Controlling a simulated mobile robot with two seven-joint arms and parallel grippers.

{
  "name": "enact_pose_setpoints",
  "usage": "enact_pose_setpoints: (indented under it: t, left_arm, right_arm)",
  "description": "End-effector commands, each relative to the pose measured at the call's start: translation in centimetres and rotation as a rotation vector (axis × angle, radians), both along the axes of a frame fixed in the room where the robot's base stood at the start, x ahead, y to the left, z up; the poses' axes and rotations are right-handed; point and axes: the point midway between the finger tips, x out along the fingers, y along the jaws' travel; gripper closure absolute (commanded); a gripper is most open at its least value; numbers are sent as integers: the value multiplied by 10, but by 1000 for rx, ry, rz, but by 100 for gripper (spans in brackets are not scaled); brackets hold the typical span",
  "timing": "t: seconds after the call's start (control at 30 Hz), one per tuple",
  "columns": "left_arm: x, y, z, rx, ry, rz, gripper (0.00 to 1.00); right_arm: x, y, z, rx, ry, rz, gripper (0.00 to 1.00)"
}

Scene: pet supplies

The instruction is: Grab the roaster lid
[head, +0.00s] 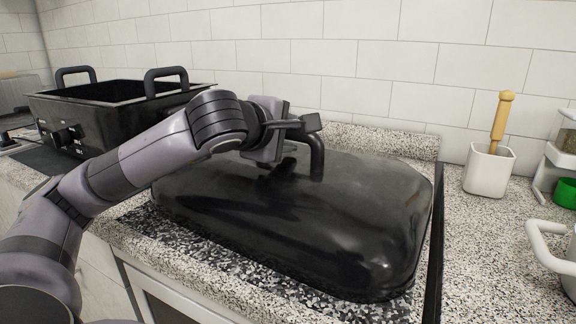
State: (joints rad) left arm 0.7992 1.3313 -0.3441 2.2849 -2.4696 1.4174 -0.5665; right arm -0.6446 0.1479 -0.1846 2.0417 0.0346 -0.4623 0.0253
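The roaster lid (350,225) is a large, glossy black dome lying on the speckled counter in the middle of the head view. Its black handle (317,158) stands up from the top, and my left gripper partly hides it. My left arm comes in from the left and reaches over the lid. My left gripper (298,126) is at the handle, with a dark finger across the handle's top. I cannot tell whether the fingers touch the handle or how far apart they are. My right gripper is not in view.
A black roaster base (95,112) with two upright handles stands at the back left. A white holder (488,170) with a wooden-handled tool (501,120) stands at the right. A white pot (560,250) is at the right edge. The tiled wall (380,70) is close behind the lid.

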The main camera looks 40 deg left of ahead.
Motion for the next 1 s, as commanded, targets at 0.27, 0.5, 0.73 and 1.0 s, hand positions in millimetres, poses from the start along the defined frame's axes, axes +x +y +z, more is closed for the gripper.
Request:
enact_pose_setpoints:
  t: [0.27,0.5,0.73,1.0]
  left_arm:
    - [4,1,-2,2,-1,1,61]
    - [4,1,-2,0,0,1,100]
    - [3,1,-2,-2,-1,1,100]
    - [3,1,-2,-4,0,1,100]
  right_arm:
    - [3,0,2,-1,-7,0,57]
    - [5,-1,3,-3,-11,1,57]
    - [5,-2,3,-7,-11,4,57]
    - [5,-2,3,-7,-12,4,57]
